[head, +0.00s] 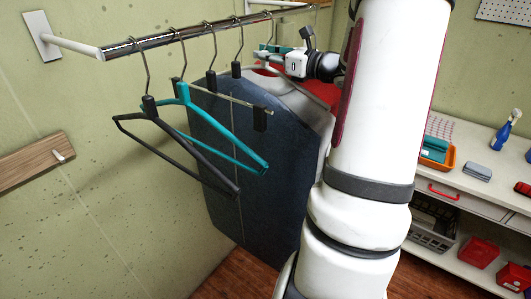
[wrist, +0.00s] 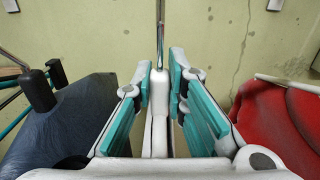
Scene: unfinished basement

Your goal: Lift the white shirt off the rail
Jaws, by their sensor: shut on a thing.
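The white shirt (head: 305,98) hangs below the rail (head: 160,38) in the head view, between a dark blue garment (head: 255,140) and a red one (head: 320,90). Its lower part is hidden behind the blue garment and my arm. My gripper (head: 266,54) is just under the rail at the top of the shirt's hanger. In the wrist view my gripper (wrist: 162,68) is shut on the white hanger neck (wrist: 160,88), with one teal-padded finger on each side. A metal hook (wrist: 160,30) rises from the neck; whether it touches the rail is not clear.
A black hanger (head: 175,148), a teal hanger (head: 222,140) and a clip hanger (head: 225,95) hang nearer on the rail. In the wrist view the blue garment (wrist: 75,120) is close on the left and the red one (wrist: 270,115) on the right. A workbench (head: 475,185) stands right.

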